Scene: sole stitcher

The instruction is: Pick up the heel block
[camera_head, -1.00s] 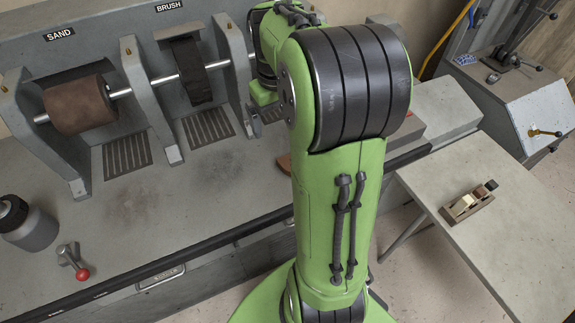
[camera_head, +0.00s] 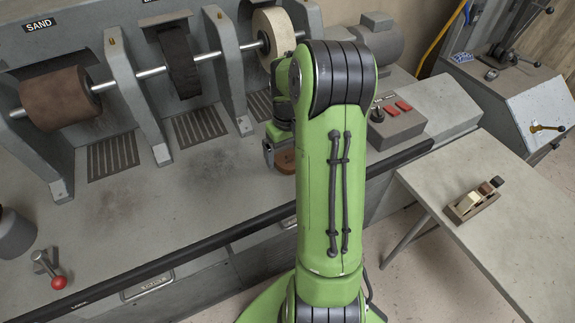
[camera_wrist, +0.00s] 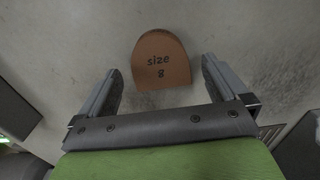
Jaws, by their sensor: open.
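The heel block (camera_wrist: 161,58) is a brown, rounded piece with a flat edge, marked "size 8". In the wrist view it lies on the grey bench top, between and slightly beyond the finger tips. My gripper (camera_wrist: 160,70) is open and empty, with one finger on each side of the block and a gap on both sides. Its height over the block is hard to tell. In the head view the heel block (camera_head: 286,160) shows partly behind my arm, with part of my gripper (camera_head: 269,155) beside it.
Behind stand a brown sanding roller (camera_head: 60,97), a dark brush (camera_head: 180,62) and a pale wheel (camera_head: 272,33) on one shaft. A control box (camera_head: 396,127) with red buttons is right of my arm. A side table (camera_head: 520,240) bears a wooden holder (camera_head: 463,212) with small pieces.

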